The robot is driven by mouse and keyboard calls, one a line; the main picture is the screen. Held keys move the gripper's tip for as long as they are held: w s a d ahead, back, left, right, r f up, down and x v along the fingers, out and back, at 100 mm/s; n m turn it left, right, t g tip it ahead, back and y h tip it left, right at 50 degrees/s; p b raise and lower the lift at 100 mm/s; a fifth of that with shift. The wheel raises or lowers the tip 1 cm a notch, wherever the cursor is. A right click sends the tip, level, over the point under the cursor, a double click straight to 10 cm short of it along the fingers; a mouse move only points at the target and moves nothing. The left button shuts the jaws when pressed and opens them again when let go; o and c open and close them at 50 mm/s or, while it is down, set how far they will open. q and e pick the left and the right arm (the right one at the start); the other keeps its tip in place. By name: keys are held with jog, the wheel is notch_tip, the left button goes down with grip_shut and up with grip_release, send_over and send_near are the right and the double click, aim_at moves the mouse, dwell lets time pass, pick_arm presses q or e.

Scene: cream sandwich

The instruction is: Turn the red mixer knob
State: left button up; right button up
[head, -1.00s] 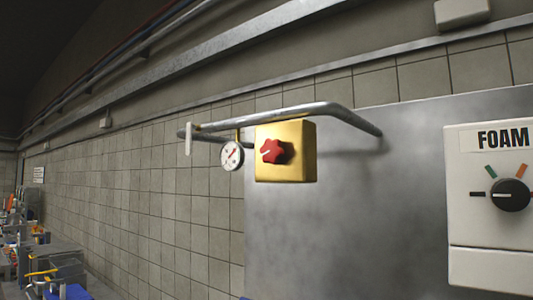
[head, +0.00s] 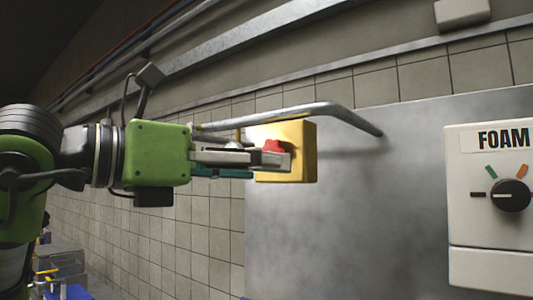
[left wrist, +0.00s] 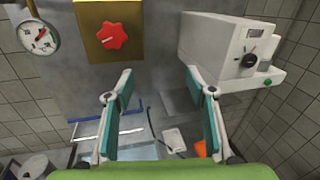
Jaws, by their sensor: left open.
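The red mixer knob (head: 273,147) is on the front of a yellow box (head: 302,150) that hangs from a metal rail. In the head view my left gripper (head: 285,160) covers the lower part of the knob. In the left wrist view the red knob (left wrist: 114,36) shows whole, star-shaped with a pale mark, on the yellow box (left wrist: 138,50). There my left gripper (left wrist: 160,90) is open and empty, its green-padded fingers apart. The knob lies beyond the fingertips, above and left of the gap, and the fingers are not around it. My right gripper is in neither view.
A white FOAM box (head: 490,225) with a black dial stands at the right. The metal rail (head: 290,113) runs just above my left gripper. A round gauge (left wrist: 38,37) is left of the yellow box. The metal panel (head: 380,220) between the boxes is bare.

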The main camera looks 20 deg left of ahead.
aim_at(275, 145)
pick_arm(q)
jog(key=s+a+r+n+t+y, duration=0.1)
jog(key=a+r+n+t+y, duration=0.2)
jog(key=a, duration=0.4)
jog(key=f+p+x, duration=0.1)
jog(key=p+x, duration=0.4)
jog(key=x, duration=0.8)
jog(key=shift+w+d+g+y+p, duration=0.25)
jog(key=shift+w+g+y+p, duration=0.05)
jog(key=shift+w+g+y, duration=0.15)
jog(key=shift+f, duration=0.1)
jog(key=c, duration=1.1)
